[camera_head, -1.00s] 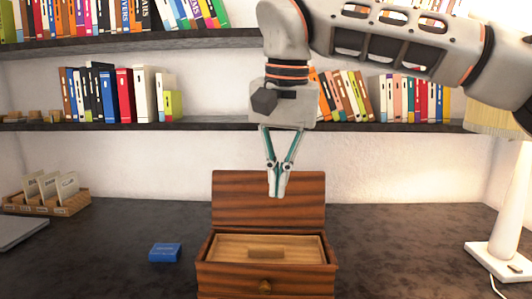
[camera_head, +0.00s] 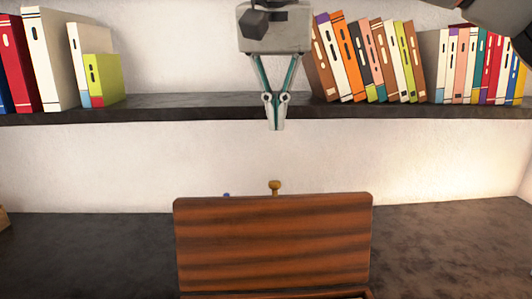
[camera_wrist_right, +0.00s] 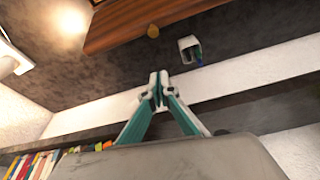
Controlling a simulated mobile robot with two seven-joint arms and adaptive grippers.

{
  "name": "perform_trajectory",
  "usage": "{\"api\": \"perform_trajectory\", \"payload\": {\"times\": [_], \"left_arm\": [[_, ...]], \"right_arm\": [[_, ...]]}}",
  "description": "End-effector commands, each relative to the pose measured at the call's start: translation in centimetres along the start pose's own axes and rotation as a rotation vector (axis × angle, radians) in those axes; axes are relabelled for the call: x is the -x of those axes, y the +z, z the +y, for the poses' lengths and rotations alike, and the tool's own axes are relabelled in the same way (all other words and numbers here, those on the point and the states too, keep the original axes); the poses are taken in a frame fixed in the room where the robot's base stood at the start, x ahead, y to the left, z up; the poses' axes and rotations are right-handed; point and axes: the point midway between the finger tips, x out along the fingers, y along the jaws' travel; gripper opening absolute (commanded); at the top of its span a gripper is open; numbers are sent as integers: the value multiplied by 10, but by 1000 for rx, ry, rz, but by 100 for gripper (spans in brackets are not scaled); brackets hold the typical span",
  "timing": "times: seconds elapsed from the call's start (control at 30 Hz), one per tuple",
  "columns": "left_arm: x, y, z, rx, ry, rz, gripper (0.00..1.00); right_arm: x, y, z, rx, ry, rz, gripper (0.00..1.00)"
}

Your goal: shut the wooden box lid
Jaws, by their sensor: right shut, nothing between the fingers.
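The wooden box's striped brown lid (camera_head: 272,248) stands open and upright in the head view. Only a thin strip of the box body (camera_head: 335,294) shows at the bottom edge; the rest is out of frame. My right gripper (camera_head: 277,125) is shut and empty, pointing down, above the lid's top edge in the picture and apart from it. It also shows shut in the right wrist view (camera_wrist_right: 159,92), with brown wood (camera_wrist_right: 150,22) of the box beyond it. My left gripper is not in view.
A small brass-coloured knob (camera_head: 275,187) and a blue tip (camera_head: 226,195) show just above the lid's edge. In the wrist view a white cup (camera_wrist_right: 190,47) with dark contents stands near the box. A dark shelf (camera_head: 170,107) with books crosses behind my gripper. The desk (camera_head: 445,245) is clear right of the lid.

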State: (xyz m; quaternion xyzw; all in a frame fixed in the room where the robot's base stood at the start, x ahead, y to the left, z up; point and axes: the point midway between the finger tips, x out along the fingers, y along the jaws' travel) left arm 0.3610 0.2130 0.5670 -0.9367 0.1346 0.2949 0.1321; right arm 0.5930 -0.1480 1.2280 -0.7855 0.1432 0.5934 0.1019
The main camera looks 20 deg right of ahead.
Motion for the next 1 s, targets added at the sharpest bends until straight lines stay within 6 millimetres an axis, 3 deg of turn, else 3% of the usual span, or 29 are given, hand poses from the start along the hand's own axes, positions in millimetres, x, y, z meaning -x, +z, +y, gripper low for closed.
{"api": "perform_trajectory", "payload": {"times": [0.17, 0.3, 0.67, 0.8, 1.0], "left_arm": [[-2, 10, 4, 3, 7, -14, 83], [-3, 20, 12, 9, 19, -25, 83], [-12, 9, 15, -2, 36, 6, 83], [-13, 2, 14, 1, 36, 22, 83], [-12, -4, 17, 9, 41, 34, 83]], "right_arm": [[-14, 0, 0, 2, 1, -4, 0], [-42, 0, -1, 3, 3, -11, 0], [-113, 0, -1, 3, 3, -13, 0], [-98, 20, -1, 3, 1, -3, 0], [-88, 35, 0, 1, -1, 0, 0]]}}
